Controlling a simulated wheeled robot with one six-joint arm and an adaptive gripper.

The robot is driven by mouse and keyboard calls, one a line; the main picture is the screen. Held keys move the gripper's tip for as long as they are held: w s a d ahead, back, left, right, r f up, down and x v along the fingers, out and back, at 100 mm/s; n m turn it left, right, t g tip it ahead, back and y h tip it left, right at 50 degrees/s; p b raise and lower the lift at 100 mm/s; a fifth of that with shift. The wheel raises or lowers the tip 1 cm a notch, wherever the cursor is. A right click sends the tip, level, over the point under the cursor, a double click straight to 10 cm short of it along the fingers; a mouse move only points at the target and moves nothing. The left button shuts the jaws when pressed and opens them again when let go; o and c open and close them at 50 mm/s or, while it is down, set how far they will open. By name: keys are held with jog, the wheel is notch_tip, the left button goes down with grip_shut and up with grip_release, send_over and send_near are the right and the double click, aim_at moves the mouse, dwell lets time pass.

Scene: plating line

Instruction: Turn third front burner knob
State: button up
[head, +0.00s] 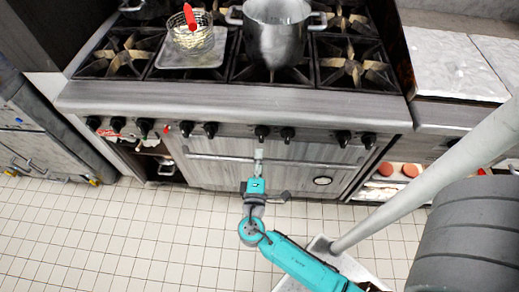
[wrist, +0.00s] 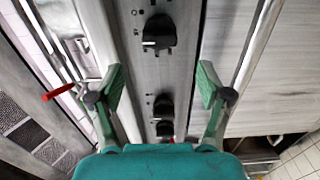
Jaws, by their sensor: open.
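Black knobs run in a row along the range's front control panel (head: 320,133). In the head view, one dark knob (head: 262,132) is just above my gripper (head: 259,156), with another knob (head: 288,134) to its right. In the wrist view, my gripper (wrist: 160,80) is open, its two green-lined fingers on either side of the panel strip. One knob (wrist: 159,32) is beyond the fingertips. Two more knobs, an upper one (wrist: 163,105) and a lower one (wrist: 165,128), show between the fingers. Nothing is held. I cannot tell whether either finger touches anything.
A steel pot (head: 275,38) and a wire basket with a red handle (head: 195,38) stand on the range top. An oven door (head: 270,173) with a bar handle lies below the knobs. A counter (head: 455,62) is at the right. The tiled floor (head: 130,235) in front is largely clear.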

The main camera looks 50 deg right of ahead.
jog(key=shift+v, duration=1.2)
jog(key=shift+f, duration=0.1)
jog(key=s+a+f+y, duration=0.35)
jog(key=s+y, duration=0.25)
jog(key=s, duration=0.2)
jog(key=s+a+f+y, duration=0.3)
jog(key=s+a+y, duration=0.15)
jog(key=s, duration=0.35)
jog(key=s+a+r+m+t+y, duration=0.2)
jog(key=s+r+m, duration=0.1)
jog(key=r, duration=0.5)
jog(key=s+a+r+m+t+y, duration=0.1)
jog(key=s+r+m, duration=0.3)
jog(key=r, duration=0.5)
jog(key=s+a, duration=0.1)
jog(key=s, duration=0.1)
jog(key=shift+s+a+t+y, duration=0.2)
jog(key=shift+s+t+y, duration=0.05)
jog(key=shift+t+y, duration=0.15)
